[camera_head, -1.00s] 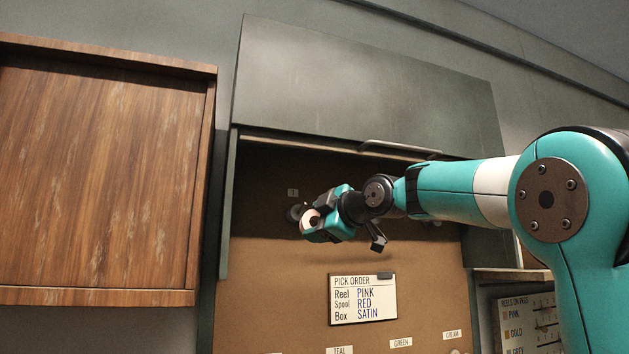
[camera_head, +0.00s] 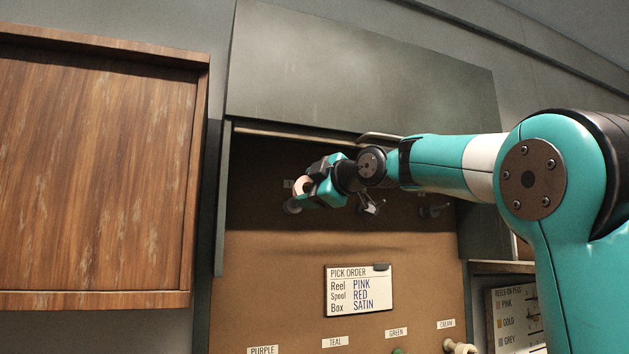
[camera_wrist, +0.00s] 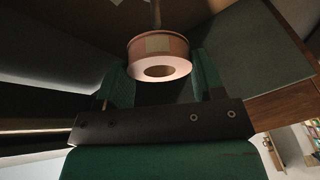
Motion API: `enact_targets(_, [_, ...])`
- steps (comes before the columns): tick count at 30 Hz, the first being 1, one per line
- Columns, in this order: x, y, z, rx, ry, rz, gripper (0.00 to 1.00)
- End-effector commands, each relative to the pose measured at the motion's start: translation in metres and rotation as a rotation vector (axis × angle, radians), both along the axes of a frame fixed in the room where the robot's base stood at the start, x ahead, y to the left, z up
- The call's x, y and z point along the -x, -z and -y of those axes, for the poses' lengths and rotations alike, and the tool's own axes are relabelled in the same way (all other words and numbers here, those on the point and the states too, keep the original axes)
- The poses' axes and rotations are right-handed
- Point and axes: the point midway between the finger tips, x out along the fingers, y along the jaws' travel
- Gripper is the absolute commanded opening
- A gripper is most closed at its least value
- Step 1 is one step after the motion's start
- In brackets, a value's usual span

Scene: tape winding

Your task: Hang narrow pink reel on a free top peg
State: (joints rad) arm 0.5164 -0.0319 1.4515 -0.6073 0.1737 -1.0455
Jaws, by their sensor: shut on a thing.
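The narrow pink reel (camera_head: 303,186) is held in my gripper (camera_head: 312,190), high in front of the brown pegboard. In the wrist view the reel (camera_wrist: 158,50) sits between the two green fingers (camera_wrist: 160,85), its round hole facing the camera. A peg (camera_wrist: 156,12) shows behind the reel at the top of that view; I cannot tell whether it touches the reel. In the head view the left top peg (camera_head: 291,207) shows just below and left of the reel, partly hidden. The middle top peg (camera_head: 371,206) and right top peg (camera_head: 434,210) look bare.
A raised grey door (camera_head: 360,70) hangs above the pegboard (camera_head: 300,255). A wooden cabinet (camera_head: 95,170) stands to the left. A pick-order card (camera_head: 358,290) is on the board, with colour labels below. A reel chart (camera_head: 515,315) is at the lower right.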

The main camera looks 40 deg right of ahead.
Motion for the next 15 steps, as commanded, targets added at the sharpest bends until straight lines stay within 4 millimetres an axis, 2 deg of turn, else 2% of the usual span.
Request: enact_targets(15, [-0.036,0.008,0.010,-0.001,-0.001,-0.002,0.40])
